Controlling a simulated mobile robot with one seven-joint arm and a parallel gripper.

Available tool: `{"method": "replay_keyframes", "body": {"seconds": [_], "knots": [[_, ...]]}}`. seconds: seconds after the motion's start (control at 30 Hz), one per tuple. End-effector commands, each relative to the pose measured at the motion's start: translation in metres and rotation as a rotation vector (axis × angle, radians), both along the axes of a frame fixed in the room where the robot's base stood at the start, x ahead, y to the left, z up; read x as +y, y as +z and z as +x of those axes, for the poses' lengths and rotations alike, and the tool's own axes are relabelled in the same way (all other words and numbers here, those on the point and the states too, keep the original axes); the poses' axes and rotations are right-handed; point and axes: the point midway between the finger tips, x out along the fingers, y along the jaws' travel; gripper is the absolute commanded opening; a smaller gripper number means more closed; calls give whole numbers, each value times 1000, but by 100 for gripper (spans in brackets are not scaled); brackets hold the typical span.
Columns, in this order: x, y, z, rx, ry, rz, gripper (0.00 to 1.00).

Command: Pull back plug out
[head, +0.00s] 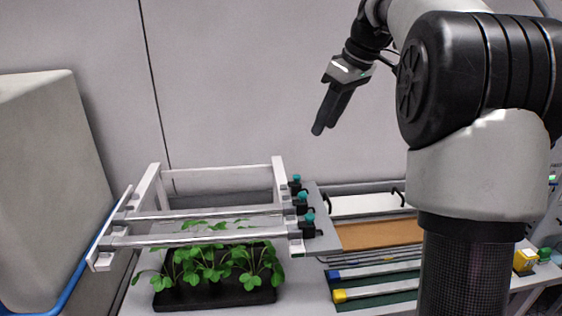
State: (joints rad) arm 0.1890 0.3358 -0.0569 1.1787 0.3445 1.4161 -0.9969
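Three dark plugs with teal tops sit in a row along the right end of a white rack frame (215,171). The back plug (296,184) is the farthest of them, by the rack's right rear post. The middle plug (303,203) and the front plug (309,224) sit nearer, at the ends of the rack's cross bars. My gripper (322,127) is in the air above and a little right of the plugs, fingers pointing down and slightly left. It is clear of every plug. Its fingers overlap from this side, so their gap is hard to judge.
A black tray of green seedlings (215,296) stands under the rack. A brown board (375,234) and strips with blue and yellow ends lie to the right. A large grey bin (50,180) stands at left. My arm hides part of the right side.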

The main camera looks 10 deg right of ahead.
Motion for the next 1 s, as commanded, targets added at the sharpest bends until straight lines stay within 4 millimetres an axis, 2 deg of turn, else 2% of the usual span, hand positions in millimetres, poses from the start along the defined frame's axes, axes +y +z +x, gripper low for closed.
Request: {"method": "replay_keyframes", "body": {"seconds": [0.1, 0.27, 0.8, 1.0], "knots": [[-4, -7, 13, -4, 38, 2, 37], [0, -21, 18, -5, 49, 2, 37], [31, -126, 48, -3, 47, 2, 37], [39, -154, 56, -4, 47, 1, 37]]}}
